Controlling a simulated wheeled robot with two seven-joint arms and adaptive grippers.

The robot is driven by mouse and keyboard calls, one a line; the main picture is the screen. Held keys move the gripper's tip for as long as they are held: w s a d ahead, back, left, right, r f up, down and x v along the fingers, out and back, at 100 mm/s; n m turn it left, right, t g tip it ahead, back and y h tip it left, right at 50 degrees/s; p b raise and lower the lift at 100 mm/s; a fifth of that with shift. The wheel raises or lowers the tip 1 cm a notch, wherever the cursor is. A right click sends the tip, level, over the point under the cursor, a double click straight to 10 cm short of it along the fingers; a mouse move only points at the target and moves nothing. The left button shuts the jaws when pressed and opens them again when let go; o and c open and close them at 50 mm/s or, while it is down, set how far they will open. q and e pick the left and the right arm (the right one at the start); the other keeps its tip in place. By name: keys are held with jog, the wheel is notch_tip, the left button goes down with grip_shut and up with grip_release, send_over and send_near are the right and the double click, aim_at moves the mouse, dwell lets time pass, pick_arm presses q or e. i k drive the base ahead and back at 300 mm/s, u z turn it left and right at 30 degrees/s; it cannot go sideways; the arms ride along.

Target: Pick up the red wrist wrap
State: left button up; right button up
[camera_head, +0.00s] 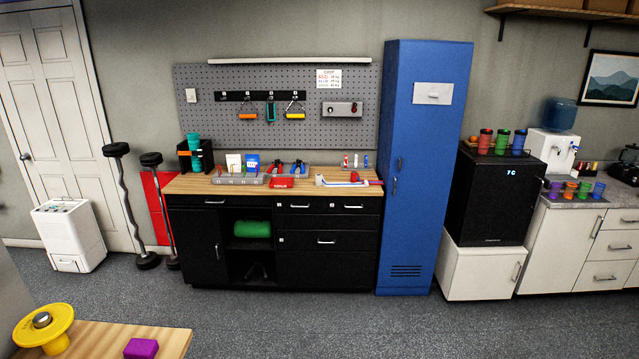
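Several small red things lie on the wooden top of the black workbench (190,184). A red rounded thing (354,177) is on a white and blue flat piece (335,182) at the right of the top. A flat red box with pale lettering (281,183) lies at the front edge near the middle. They are too small here to tell for sure which is the red wrist wrap. Neither of my grippers is in view.
A grey divided tray (238,180) stands on the bench top. A tall blue locker (425,160) stands right of the bench. Open grey floor (300,325) lies before the bench.

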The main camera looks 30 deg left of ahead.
aim_at(354, 177)
jog(key=u, duration=1.05)
jog(key=i, duration=5.25)
jog(key=z, duration=1.3)
